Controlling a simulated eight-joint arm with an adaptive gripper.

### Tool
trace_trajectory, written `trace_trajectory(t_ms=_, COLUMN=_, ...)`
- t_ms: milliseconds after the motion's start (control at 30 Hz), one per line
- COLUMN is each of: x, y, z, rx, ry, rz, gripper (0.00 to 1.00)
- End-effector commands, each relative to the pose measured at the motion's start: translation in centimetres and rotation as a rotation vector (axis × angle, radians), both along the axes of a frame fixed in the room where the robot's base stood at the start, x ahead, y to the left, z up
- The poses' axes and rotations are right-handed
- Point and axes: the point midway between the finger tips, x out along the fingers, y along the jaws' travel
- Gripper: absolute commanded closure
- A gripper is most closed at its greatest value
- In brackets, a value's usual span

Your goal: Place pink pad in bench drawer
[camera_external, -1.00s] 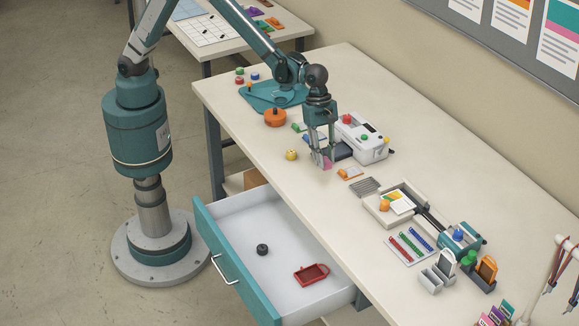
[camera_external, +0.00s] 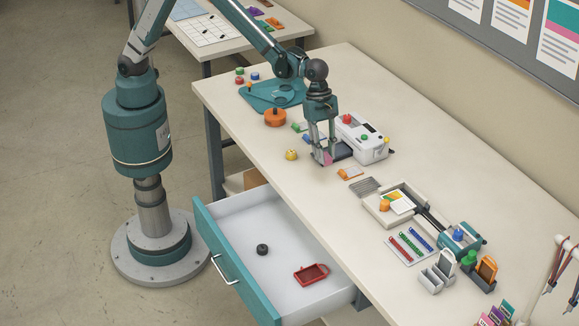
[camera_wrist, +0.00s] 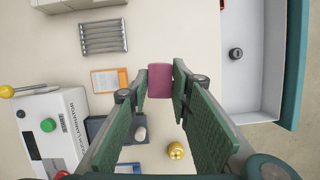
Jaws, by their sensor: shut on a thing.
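My gripper (camera_external: 325,158) is shut on the pink pad (camera_external: 327,157), just above or at the bench top, beside the white laminator; I cannot tell if the pad touches the bench. In the wrist view the pink pad (camera_wrist: 161,80) sits between the fingertips. The bench drawer (camera_external: 290,240) is pulled open at the front of the bench, with a dark round piece (camera_external: 262,249) and a red tray-like piece (camera_external: 311,273) inside. Part of the drawer (camera_wrist: 240,85) shows at the right of the wrist view.
The white laminator (camera_external: 363,139) stands behind my gripper. A yellow knob (camera_external: 291,154) and an orange round piece (camera_external: 275,117) lie to the left. An orange card (camera_external: 350,173) and a grey ribbed rack (camera_external: 365,187) lie to the right. The bench front edge near the drawer is clear.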

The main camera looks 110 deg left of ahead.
Motion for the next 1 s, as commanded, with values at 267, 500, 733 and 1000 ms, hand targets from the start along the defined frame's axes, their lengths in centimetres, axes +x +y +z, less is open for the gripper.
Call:
trace_trajectory(t_ms=267, x=0.0, y=0.0, z=3.3, rx=0.000, ry=0.000, rz=0.000, gripper=0.87)
trace_trajectory(t_ms=500, x=-2.5, y=-2.3, z=4.7, rx=0.000, ry=0.000, rz=-0.033, gripper=0.87)
trace_trajectory(t_ms=733, x=-7.0, y=-6.1, z=4.9, rx=0.000, ry=0.001, rz=-0.089, gripper=0.87)
trace_trajectory(t_ms=1000, x=-13.0, y=-10.2, z=5.0, rx=0.000, ry=0.000, rz=-0.161, gripper=0.87)
